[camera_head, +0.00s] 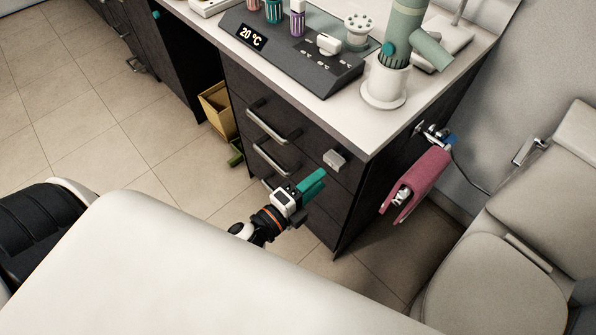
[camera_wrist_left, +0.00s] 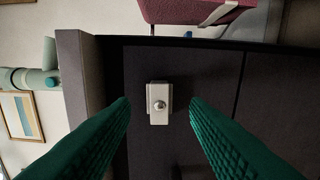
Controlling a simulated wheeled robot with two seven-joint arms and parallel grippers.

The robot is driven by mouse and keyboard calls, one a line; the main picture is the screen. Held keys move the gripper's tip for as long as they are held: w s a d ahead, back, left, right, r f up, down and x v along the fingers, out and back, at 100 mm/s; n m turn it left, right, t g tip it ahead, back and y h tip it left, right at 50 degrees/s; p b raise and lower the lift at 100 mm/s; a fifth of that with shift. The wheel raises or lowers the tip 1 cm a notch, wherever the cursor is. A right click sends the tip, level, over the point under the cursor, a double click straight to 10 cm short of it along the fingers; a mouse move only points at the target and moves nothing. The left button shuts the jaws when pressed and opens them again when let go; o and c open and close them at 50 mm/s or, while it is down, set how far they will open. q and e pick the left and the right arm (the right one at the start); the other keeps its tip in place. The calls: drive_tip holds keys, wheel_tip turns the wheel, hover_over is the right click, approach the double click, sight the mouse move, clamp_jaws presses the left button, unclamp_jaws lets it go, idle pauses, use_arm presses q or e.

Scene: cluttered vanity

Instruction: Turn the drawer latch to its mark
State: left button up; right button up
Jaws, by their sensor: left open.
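The drawer latch (camera_head: 334,159) is a small pale block on the dark front of the vanity cabinet (camera_head: 347,190), near its top right corner. In the left wrist view the latch (camera_wrist_left: 159,103) is a light rectangular plate with a round silver knob. My left gripper (camera_head: 313,186) has green fingers. It is in front of the drawers, just below the latch in the head view. It is open, and its fingertips lie on either side of the latch in the wrist view, apart from it. I cannot make out a mark. My right gripper is not in view.
Drawer handles (camera_head: 272,121) stick out left of the latch. A pink towel (camera_head: 416,184) hangs on the cabinet's side. The countertop holds a control panel (camera_head: 290,52) and a hair dryer (camera_head: 401,35) in a white holder (camera_head: 384,88). A toilet (camera_head: 497,280) stands at right.

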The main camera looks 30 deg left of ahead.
use_arm(q)
drive_tip(key=v, duration=0.6)
drive_tip(key=shift+f, duration=0.1)
idle(0.3)
drive_tip(key=s+a+f+n+g+y+p, duration=0.15)
drive_tip(key=f+n, duration=0.25)
drive_tip(key=f, duration=0.4)
drive_tip(key=s+a+f+n+g+y+p, duration=0.1)
drive_tip(key=s+f+n+g, duration=0.2)
drive_tip(key=f, duration=0.5)
drive_tip(key=s+a+f+n+g+y+p, duration=0.1)
drive_tip(key=s+f+n+g+y+p, duration=0.2)
drive_tip(key=f, duration=0.6)
drive_tip(key=s+a+f+n+g+p, duration=0.1)
drive_tip(key=s+f+n+g, duration=0.3)
drive_tip(key=s, duration=0.5)
drive_tip(key=s+a+f+n+g, duration=0.3)
drive_tip(key=s+f+n+g, duration=0.1)
drive_tip(key=s+f, duration=0.4)
drive_tip(key=shift+s+n+y+p, duration=0.35)
drive_tip(key=shift+s+n, duration=0.25)
drive_tip(key=shift+s, duration=0.2)
drive_tip(key=shift+f+g, duration=0.1)
drive_tip(key=shift+g, duration=0.15)
